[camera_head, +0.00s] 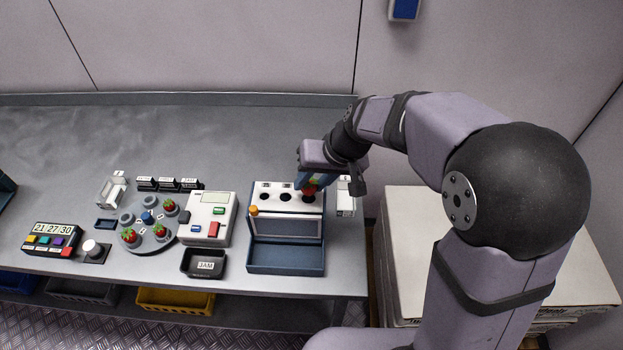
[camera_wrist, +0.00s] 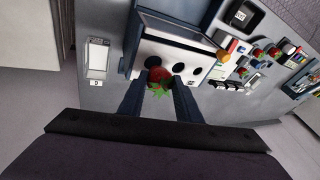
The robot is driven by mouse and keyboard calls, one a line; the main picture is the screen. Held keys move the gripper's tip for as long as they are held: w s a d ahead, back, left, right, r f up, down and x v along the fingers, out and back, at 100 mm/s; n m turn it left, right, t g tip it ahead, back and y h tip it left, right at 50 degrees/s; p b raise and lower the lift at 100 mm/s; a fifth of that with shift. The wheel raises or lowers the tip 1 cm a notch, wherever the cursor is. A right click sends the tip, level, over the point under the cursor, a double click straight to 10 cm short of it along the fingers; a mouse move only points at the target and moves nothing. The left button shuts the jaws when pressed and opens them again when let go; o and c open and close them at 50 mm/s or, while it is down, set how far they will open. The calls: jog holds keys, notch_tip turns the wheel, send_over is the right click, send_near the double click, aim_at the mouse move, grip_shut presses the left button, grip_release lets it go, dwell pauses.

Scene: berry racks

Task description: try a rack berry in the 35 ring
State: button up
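My gripper (camera_head: 308,183) is over the right end of a blue and white ring box (camera_head: 286,271). The box's white top (camera_wrist: 167,51) has a row of dark round holes, with small labels too small to read. The berry is at the rightmost hole in the head view; I cannot tell whether it is above or partly inside. Several other strawberries (camera_head: 129,236) stand on a round grey rack (camera_head: 148,246) at the left.
A white device with coloured buttons (camera_head: 209,219) stands between rack and box. A black JAM tray (camera_head: 203,264) is in front of it. A coloured button panel (camera_head: 51,240) is far left. A small white unit (camera_head: 346,196) stands close right of the box. The table's back is clear.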

aim_at(311, 183)
jog(key=shift+f+b, duration=0.75)
jog(key=shift+f, duration=0.3)
jog(key=o, duration=0.6)
jog(key=shift+o, duration=0.5)
jog(key=shift+s, duration=0.1)
jog(key=shift+f, duration=0.1)
jog(key=shift+r+p, duration=2.8)
jog(key=shift+r, duration=0.85)
